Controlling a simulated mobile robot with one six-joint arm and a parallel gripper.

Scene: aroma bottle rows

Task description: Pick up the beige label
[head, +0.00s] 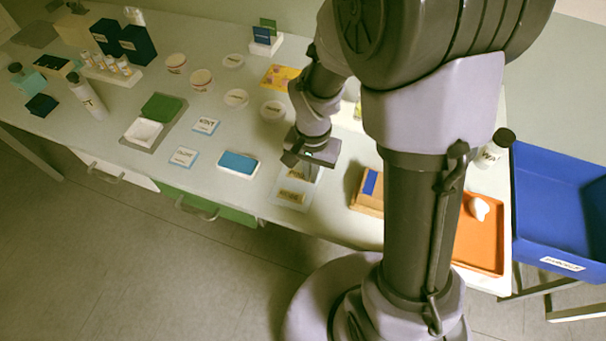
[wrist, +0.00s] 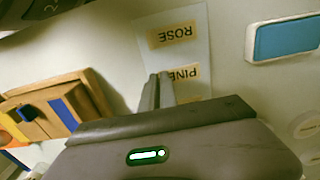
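One reads ROSE (wrist: 175,35) and shows in the head view (head: 292,196). The other reads PINE (wrist: 187,74) and is partly hidden behind my gripper's fingers. My gripper (wrist: 159,80) points down over the PINE end of the sheet; in the head view it shows above the sheet (head: 312,172). Its two fingers look close together, with nothing seen between them. I cannot tell whether the fingertips touch the PINE label.
A blue-topped block (head: 238,164) lies left of the sheet, and a wooden box (head: 367,192) stands right of it. An orange tray (head: 478,262) and a blue bin (head: 560,200) are farther right. Round lids, small cards and bottles cover the table's left side.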

